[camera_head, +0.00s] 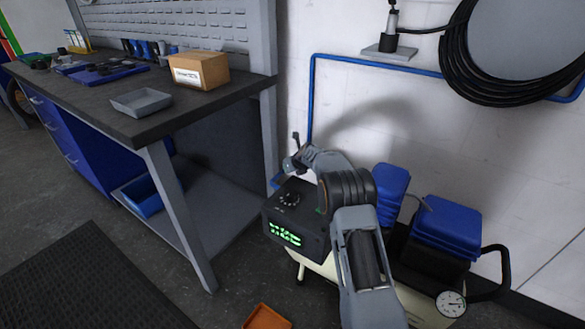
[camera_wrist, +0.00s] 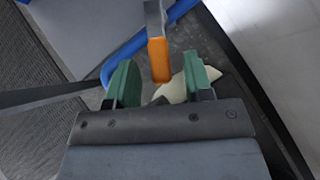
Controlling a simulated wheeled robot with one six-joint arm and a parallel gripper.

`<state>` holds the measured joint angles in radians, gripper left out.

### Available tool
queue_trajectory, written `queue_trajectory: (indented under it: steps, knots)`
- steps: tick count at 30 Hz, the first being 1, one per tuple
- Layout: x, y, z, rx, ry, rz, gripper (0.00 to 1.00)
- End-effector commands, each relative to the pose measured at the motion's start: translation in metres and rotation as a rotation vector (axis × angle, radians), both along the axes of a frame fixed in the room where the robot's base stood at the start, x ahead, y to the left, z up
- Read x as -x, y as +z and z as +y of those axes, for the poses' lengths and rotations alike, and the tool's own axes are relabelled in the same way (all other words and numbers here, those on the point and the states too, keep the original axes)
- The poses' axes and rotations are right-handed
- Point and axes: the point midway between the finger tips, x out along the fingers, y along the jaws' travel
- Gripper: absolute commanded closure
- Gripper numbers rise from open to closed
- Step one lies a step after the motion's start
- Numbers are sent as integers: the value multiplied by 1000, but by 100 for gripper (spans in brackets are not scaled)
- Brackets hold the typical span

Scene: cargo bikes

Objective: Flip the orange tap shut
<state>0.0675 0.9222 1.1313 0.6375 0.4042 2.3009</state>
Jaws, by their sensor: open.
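The orange tap handle (camera_wrist: 158,60) shows in the wrist view as an orange block at the end of a grey bar, at the upper middle. My gripper (camera_wrist: 158,78) is open, with a green pad on each side. The orange handle appears in the gap between the two pads, nearer the right one; I cannot tell whether it touches either. Nothing is gripped. In the head view my arm reaches over the compressor toward the wall, and the tap cannot be made out there.
The compressor has a dark control box (camera_head: 285,239) with green display and blue covers (camera_head: 446,228). A blue pipe (camera_head: 311,110) runs along the wall. A workbench (camera_head: 110,105) stands left. An orange tray (camera_head: 267,318) lies on the floor, with free floor left of it.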

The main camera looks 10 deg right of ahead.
Motion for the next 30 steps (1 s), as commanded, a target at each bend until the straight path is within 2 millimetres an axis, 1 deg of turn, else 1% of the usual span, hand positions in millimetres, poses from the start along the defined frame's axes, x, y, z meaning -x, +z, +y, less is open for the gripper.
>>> queue_trajectory:
  steps: [8, 11, 23, 30]
  knots:
    - [-1, -1, 0, 1, 1, 1, 53]
    - [-1, -1, 0, 0, 1, 1, 61]
    - [0, -1, 0, 1, 1, 1, 99]
    - [0, -1, 0, 1, 1, 1, 100]
